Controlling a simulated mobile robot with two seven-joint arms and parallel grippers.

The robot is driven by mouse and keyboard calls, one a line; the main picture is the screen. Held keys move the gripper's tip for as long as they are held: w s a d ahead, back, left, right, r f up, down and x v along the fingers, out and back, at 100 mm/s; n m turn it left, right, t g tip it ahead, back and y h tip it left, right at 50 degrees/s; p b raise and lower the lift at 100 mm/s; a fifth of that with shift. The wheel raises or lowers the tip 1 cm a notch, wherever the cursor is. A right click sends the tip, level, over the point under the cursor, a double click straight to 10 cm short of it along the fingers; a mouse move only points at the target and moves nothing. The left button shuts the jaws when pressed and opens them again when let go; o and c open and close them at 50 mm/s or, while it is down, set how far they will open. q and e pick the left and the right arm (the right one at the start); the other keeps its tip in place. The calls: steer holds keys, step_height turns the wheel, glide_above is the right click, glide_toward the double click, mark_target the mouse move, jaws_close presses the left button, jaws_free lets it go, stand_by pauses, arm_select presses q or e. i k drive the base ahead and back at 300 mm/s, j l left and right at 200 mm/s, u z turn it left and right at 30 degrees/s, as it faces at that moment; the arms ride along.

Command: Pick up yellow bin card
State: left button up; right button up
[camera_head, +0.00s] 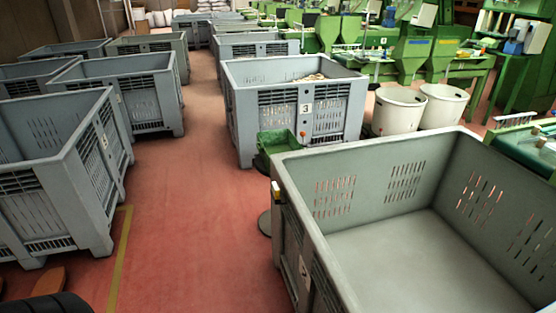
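A small yellowish piece (276,187) shows at the left rim corner of the large near grey bin (375,157). It is too small and seen too edge-on for me to tell whether it is the yellow bin card. No other yellow card can be made out. Neither of my grippers is in view.
A grey bin marked 3 (327,114) stands beyond the near bin, with a small green tray (277,141) beside it. Two white tubs (397,111) stand to its right. More grey bins line the left. The red floor aisle (188,215) between is clear.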

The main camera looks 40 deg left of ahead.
mark_target(275, 188)
steer(key=j+z, duration=0.1)
steer(key=j, duration=0.25)
steer(key=k+j+z, duration=0.1)
steer(key=j, duration=0.2)
steer(key=k+j, duration=0.15)
steer(key=j, duration=0.15)
steer(key=j+z, duration=0.4)
steer(key=j, duration=0.5)
steer(key=i+j+z, duration=0.15)
steer(key=j, duration=0.3)
steer(key=j+z, duration=0.2)
steer(key=j, duration=0.2)
steer(key=i+j+z, duration=0.1)
steer(key=j, duration=0.25)
steer(key=i+j, duration=0.15)
steer(key=j, duration=0.15)
steer(key=i+z, duration=0.05)
